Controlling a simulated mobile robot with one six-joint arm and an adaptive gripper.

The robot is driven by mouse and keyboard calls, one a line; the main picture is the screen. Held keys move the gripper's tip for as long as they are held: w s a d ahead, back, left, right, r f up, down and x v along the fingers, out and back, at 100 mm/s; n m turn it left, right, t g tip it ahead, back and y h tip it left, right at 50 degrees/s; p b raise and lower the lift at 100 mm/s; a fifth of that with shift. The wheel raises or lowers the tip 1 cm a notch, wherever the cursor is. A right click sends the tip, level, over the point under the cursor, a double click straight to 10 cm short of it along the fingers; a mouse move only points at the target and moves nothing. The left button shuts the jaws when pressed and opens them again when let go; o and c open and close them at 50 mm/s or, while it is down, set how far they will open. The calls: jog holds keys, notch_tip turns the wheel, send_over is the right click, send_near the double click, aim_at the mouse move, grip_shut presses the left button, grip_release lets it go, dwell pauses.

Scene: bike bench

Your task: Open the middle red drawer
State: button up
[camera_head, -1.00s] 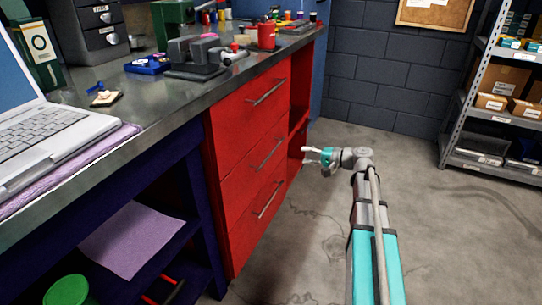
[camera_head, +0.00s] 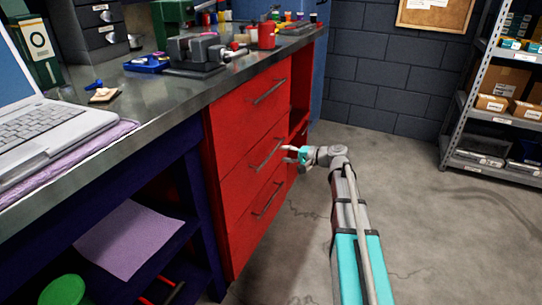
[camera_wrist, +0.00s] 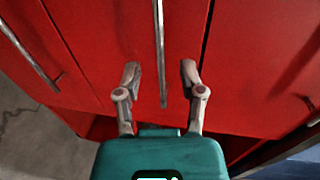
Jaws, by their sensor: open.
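The red drawer unit has three drawers stacked under the bench, all closed flush. The middle red drawer (camera_head: 244,155) has a slanting metal bar handle (camera_head: 266,154). My gripper (camera_head: 287,154) is open and empty, close to the far end of that handle. In the wrist view, the handle (camera_wrist: 160,45) runs up the picture, in line with the gap between the two fingers of my gripper (camera_wrist: 159,72). The fingers stand on either side of its line, apart from it. I cannot tell the exact distance to the drawer front.
The top drawer handle (camera_head: 270,91) and bottom drawer handle (camera_head: 266,200) lie above and below; the wrist view also shows a neighbouring handle (camera_wrist: 28,45). A vise (camera_head: 197,52) and a laptop (camera_head: 50,130) are on the bench. The concrete floor (camera_head: 420,210) is clear; shelving stands right.

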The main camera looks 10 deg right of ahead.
aim_at(272, 153)
jog(key=shift+b+x, duration=0.4)
jog(key=shift+x, duration=2.5)
grip_shut()
